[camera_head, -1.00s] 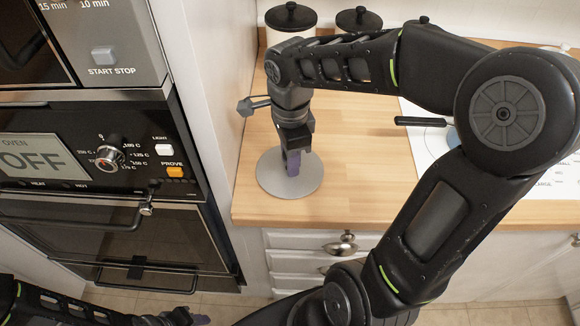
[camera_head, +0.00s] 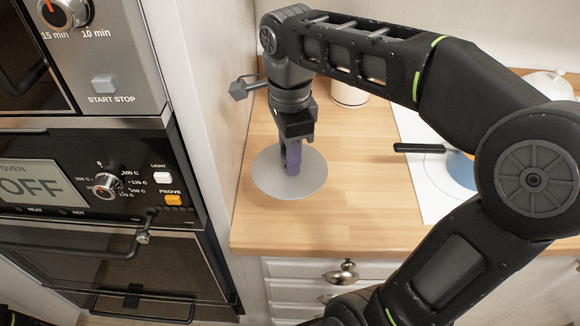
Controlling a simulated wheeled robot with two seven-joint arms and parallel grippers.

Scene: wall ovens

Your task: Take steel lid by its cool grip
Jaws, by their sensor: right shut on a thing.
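The steel lid (camera_head: 262,178) is a flat grey disc near the left end of the wooden counter. My right gripper (camera_head: 292,168) points down at the middle of the lid and is shut on its grip. The purple fingers hide the grip. The lid looks level and appears to be held above the counter, though the gap beneath it is hard to see. My left gripper is not in view.
The oven panel (camera_head: 90,185) and its white side wall stand left of the lid. A pan handle (camera_head: 420,147) reaches over the white hob (camera_head: 410,120) at right. A pale canister (camera_head: 349,95) stands behind my right arm. Bare counter (camera_head: 350,220) lies right of the lid.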

